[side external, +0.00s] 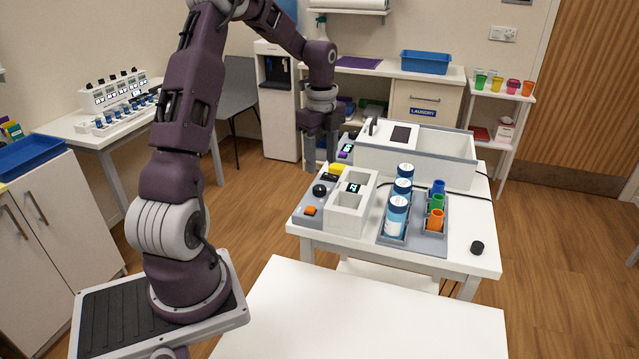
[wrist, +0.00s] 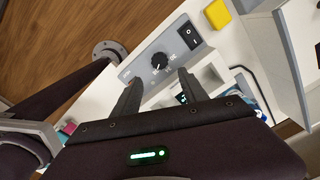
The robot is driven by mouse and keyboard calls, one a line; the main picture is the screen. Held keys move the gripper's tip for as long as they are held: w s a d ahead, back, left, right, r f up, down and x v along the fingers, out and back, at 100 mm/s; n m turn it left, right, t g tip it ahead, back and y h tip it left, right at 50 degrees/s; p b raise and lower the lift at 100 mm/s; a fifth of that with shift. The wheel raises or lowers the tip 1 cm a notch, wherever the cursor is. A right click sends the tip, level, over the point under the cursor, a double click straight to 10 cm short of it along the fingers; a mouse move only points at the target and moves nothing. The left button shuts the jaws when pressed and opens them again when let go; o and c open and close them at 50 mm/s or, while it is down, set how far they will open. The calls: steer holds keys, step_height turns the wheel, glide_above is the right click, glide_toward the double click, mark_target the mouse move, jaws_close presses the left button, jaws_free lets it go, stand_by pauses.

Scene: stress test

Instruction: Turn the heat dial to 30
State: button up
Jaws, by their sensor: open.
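The heat dial (wrist: 159,61) is a round black knob with a white pointer mark, set in a grey panel with a printed scale around it; the scale numbers are too small to read. It also shows in the side external view (side external: 319,190), at the left end of the white table. My gripper (wrist: 158,77) is open and empty, its two dark fingers apart, with the dial showing between and just beyond the tips. In the side external view my gripper (side external: 320,158) hangs above the far left of the table, apart from the dial.
A black rocker switch (wrist: 188,35) and a yellow block (wrist: 217,14) are near the dial. An orange button (side external: 310,211), a white block with a display (side external: 347,208), and a rack (side external: 424,240) with bottles and coloured tubes stand nearby. A large white box (side external: 447,160) is behind.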

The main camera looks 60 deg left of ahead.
mark_target(320, 187)
steer(key=f, duration=0.8)
steer(key=shift+a, duration=0.4)
jaws_close()
